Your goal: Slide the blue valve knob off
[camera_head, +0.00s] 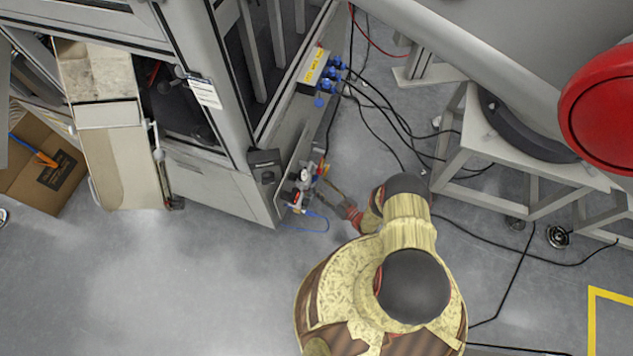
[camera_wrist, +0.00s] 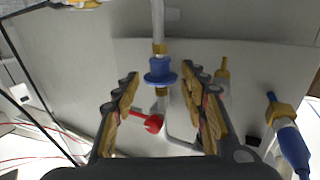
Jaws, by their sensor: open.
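The blue valve knob (camera_wrist: 160,71) sits on a vertical grey pipe, just below a brass fitting, in the wrist view. My gripper (camera_wrist: 160,82) is open, with one finger on each side of the pipe. The knob lies between the fingertips, near their far ends, with a visible gap on both sides. In the head view my gripper (camera_head: 331,193) reaches toward the valve panel (camera_head: 297,163) on the cabinet's side. The knob is too small there to make out clearly.
A red handle (camera_wrist: 153,124) sits below the knob, between the fingers. A blue fitting (camera_wrist: 291,147) with a brass nut stands to the right. In the head view, cables (camera_head: 375,115) and a blue hose (camera_head: 306,230) lie near the panel.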

